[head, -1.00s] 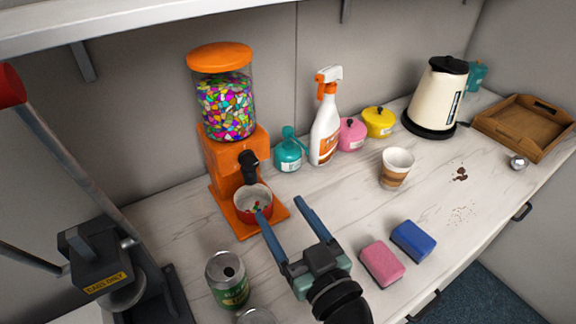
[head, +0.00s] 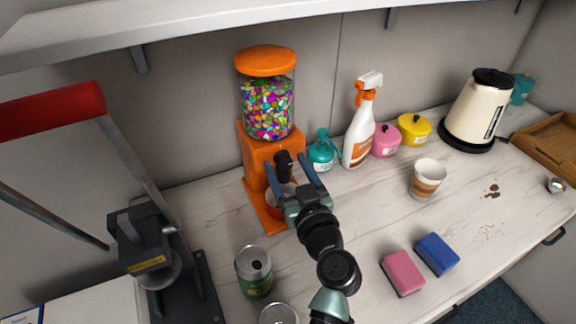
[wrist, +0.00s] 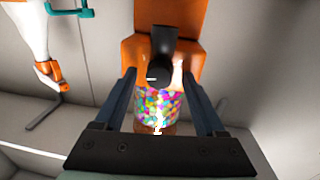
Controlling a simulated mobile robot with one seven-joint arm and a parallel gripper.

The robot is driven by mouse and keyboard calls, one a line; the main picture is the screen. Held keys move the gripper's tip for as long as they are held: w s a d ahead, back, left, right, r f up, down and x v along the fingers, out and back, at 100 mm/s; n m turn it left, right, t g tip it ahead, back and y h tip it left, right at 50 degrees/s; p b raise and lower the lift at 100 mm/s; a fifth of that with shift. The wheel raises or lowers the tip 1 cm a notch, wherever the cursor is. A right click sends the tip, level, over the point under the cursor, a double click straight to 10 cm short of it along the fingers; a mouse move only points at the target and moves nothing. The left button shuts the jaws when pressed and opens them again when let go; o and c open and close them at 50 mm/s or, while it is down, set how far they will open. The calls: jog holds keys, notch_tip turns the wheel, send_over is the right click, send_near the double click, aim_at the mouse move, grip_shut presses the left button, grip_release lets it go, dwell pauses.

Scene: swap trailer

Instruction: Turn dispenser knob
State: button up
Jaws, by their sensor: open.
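The orange dispenser (head: 258,150) stands against the back wall, its clear jar (head: 268,108) full of colourful candy. Its black knob (head: 284,163) is on the front of the orange body. In the wrist view the knob (wrist: 159,72) lies ahead, between the lines of my two fingers, with a white mark on it. My gripper (head: 292,172) is open in front of the dispenser, its fingers on either side of the knob. I cannot tell whether they touch it. A red bowl (head: 271,203) at the dispenser's base is mostly hidden behind my gripper.
A teal bottle (head: 321,152) and a spray bottle (head: 360,125) stand right of the dispenser. A can (head: 254,272) is in front, and a black press with a red handle (head: 50,112) stands left. A paper cup (head: 427,178) and two sponges (head: 403,272) are to the right.

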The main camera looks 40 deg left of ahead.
grip_shut()
dwell(0.3)
jog(key=m, duration=0.3)
jog(key=shift+m+g, duration=0.3)
jog(key=shift+m, duration=1.9)
grip_release()
